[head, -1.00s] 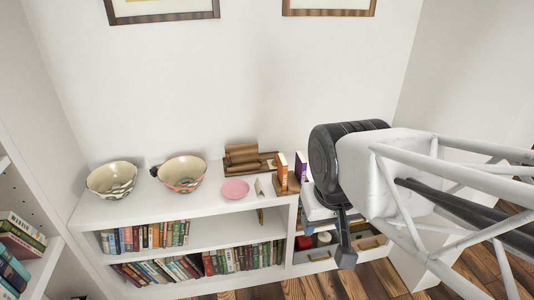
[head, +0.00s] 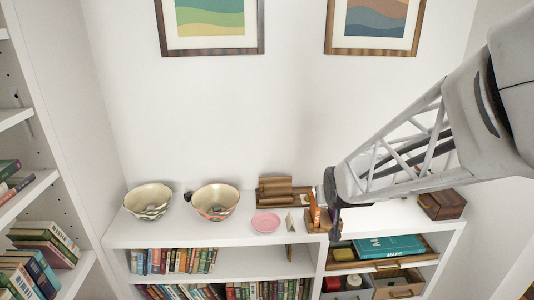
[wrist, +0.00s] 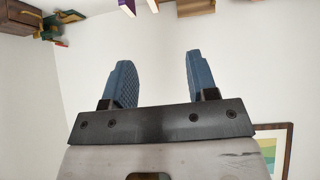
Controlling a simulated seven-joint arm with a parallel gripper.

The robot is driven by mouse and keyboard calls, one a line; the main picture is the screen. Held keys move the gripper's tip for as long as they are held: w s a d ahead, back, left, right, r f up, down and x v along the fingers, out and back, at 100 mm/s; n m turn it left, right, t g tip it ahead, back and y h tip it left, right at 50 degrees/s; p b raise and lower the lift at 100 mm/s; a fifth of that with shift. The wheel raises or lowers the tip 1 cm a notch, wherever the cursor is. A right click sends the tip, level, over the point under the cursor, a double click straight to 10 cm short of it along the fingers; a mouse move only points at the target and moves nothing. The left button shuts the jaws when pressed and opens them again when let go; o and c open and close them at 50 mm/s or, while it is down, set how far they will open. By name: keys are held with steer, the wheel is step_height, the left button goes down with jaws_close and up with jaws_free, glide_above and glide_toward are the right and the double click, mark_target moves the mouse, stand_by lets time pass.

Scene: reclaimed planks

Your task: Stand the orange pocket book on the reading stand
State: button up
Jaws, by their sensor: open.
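The orange pocket book (head: 314,211) stands upright in a small wooden holder (head: 318,226) on the white shelf top, partly covered by my arm. A sliver of orange, probably this book (wrist: 153,5), shows at the top edge of the wrist view. The brown wooden reading stand (head: 275,190) sits against the wall, left of the book, with nothing standing on it. My gripper (wrist: 158,68) is open and empty, its blue fingers apart. In the head view it hangs just right of the orange book, its fingers hard to make out.
A pink plate (head: 265,222) and a small folded card (head: 291,222) lie before the stand. Two patterned bowls (head: 148,201) (head: 214,202) stand to the left. A purple book (wrist: 127,5) shows near the orange one. A wooden box (head: 441,204) is at far right.

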mark_target(315, 210)
steer(key=w+d+f+t, duration=0.1)
steer(key=w+f+t, duration=0.1)
steer(key=w+f, duration=0.4)
steer(key=w+d+f+t, duration=0.2)
steer(key=w+f, duration=0.1)
steer(key=w, duration=0.5)
steer(key=w+d+f+t, duration=0.2)
steer(key=w+f+t, duration=0.3)
steer(key=f, duration=0.8)
steer(key=shift+w+y, duration=0.3)
steer(key=shift+w, duration=0.45)
steer(key=shift+w+r, duration=0.1)
steer(key=shift+w, duration=1.2)
steer(key=shift+w, duration=0.1)
steer(key=shift+w+r, duration=0.1)
steer(key=shift+w, duration=2.4)
jaws_close()
